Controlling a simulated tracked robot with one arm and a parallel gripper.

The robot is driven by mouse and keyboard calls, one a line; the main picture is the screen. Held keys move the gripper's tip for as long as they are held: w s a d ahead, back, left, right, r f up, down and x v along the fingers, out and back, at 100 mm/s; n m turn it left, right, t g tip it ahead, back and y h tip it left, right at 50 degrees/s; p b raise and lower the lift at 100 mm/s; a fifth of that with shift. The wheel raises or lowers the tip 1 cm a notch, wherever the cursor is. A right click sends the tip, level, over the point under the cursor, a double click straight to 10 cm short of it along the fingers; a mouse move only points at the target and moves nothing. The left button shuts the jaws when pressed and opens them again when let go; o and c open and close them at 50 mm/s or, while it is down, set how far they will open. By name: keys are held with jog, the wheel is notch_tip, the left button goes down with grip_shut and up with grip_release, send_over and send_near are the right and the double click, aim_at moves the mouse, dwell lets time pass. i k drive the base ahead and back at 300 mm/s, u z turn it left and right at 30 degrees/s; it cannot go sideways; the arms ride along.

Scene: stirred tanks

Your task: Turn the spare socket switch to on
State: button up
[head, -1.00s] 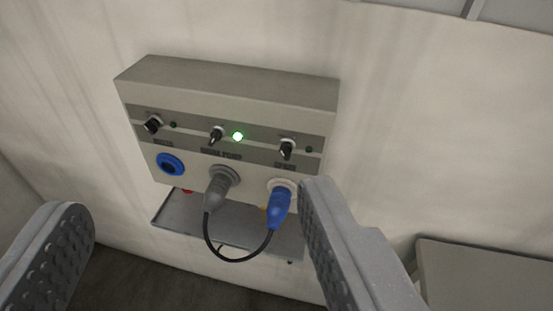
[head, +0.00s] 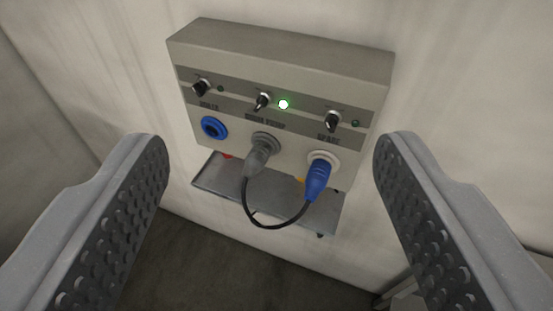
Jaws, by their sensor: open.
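The spare socket switch (head: 332,121) is a small black knob at the right of the grey socket box (head: 280,52) on the wall. The lamp beside it (head: 355,124) is dark. Below it, a blue plug (head: 318,180) sits in the spare socket (head: 323,160), joined by a black cable to a grey plug (head: 258,158) in the middle socket. My gripper (head: 268,155) is open and empty, its two textured fingers at either side of the view, in front of the box and apart from it.
The middle switch (head: 262,101) has a lit green lamp (head: 283,104). The left switch (head: 202,87) has a dark lamp, above an empty blue socket (head: 214,127). A grey metal shelf (head: 225,182) sits below the sockets, with the black cable (head: 268,226) hanging in front.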

aim_at(332, 120)
jog(key=k, duration=1)
jog(key=z, duration=0.2)
jog(key=i, duration=0.65)
jog(key=u, duration=0.05)
